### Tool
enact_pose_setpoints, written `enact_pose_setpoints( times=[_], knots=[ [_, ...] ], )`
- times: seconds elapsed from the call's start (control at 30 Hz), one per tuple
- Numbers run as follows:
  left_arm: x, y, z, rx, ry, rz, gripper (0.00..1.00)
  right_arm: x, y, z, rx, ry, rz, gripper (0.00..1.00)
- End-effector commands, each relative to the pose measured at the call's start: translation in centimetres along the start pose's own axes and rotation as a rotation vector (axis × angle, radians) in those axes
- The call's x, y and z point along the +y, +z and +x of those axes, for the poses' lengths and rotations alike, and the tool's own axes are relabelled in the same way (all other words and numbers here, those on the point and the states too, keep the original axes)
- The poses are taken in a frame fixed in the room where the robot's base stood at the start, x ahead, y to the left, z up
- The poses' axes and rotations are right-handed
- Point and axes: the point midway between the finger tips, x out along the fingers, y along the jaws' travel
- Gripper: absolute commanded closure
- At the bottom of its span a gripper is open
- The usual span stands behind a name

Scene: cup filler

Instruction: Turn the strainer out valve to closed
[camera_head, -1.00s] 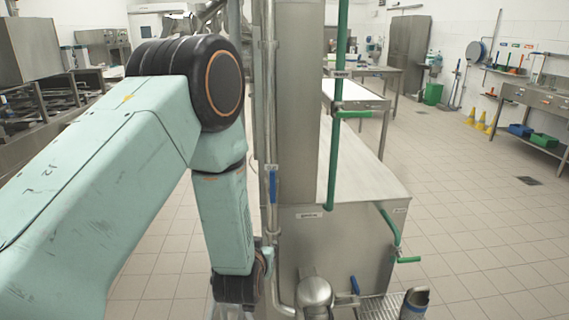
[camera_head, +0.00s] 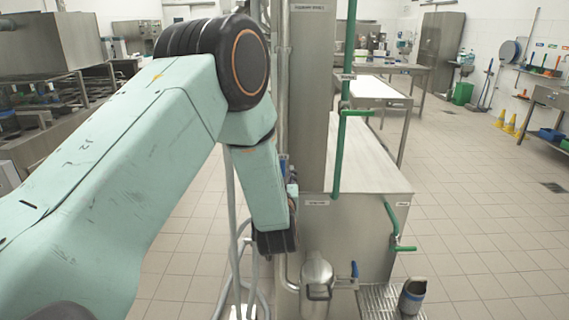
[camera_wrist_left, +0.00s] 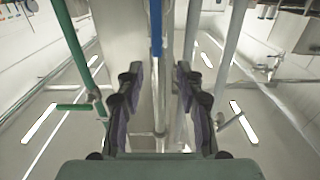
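My left arm comes in from the left in the head view and reaches down to the vertical steel pipes. Its gripper is mostly hidden there behind the wrist. In the left wrist view my left gripper (camera_wrist_left: 157,75) is open, with its two dark fingers apart and steel pipes between and beyond them. A long blue handle (camera_wrist_left: 156,28) shows there at the top, near the middle. In the head view a blue handle (camera_head: 283,163) shows partly beside the arm, and another blue handle (camera_head: 355,269) is by the steel canister (camera_head: 317,274). I cannot tell which is the strainer out valve.
Green pipes with valve handles (camera_head: 399,249) run up and along the steel tank (camera_head: 345,232) right of the column (camera_head: 309,100). A grey cup-like vessel (camera_head: 413,296) stands on a grated tray (camera_head: 377,303). Tiled floor (camera_head: 475,255) at right is clear.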

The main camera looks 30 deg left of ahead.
Motion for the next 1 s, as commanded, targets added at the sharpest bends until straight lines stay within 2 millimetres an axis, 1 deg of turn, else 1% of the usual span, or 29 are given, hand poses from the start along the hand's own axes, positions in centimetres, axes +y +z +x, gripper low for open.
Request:
enact_pose_setpoints(
  times=[0.3, 0.5, 0.67, 0.9, 0.93, 1.0],
  knots=[
    [-0.1, -0.1, 4.7, 0.001, 0.0, -0.002, 0.63, 0.0, 0.0, -0.6, 0.001, 0.0, 0.0, 0.63],
    [0.1, 0.0, 6.6, -0.002, 0.001, -0.001, 0.63, 0.0, 0.0, -0.8, 0.0, 0.0, 0.0, 0.63],
    [0.3, 0.0, 7.1, -0.002, 0.002, 0.0, 0.63, 0.0, 0.0, -0.8, 0.0, 0.0, 0.0, 0.63],
    [0.4, 0.0, 7.0, -0.002, 0.003, 0.0, 0.63, 0.0, 0.0, -0.8, 0.0, 0.0, 0.0, 0.63],
    [0.4, 0.0, 7.0, -0.002, 0.003, 0.0, 0.64, 0.0, 0.0, -0.8, 0.0, 0.0, 0.0, 0.63],
    [0.3, 0.0, 7.0, -0.002, 0.002, 0.0, 0.7, 0.0, 0.0, -0.8, 0.0, 0.0, 0.0, 0.63]
  ],
)
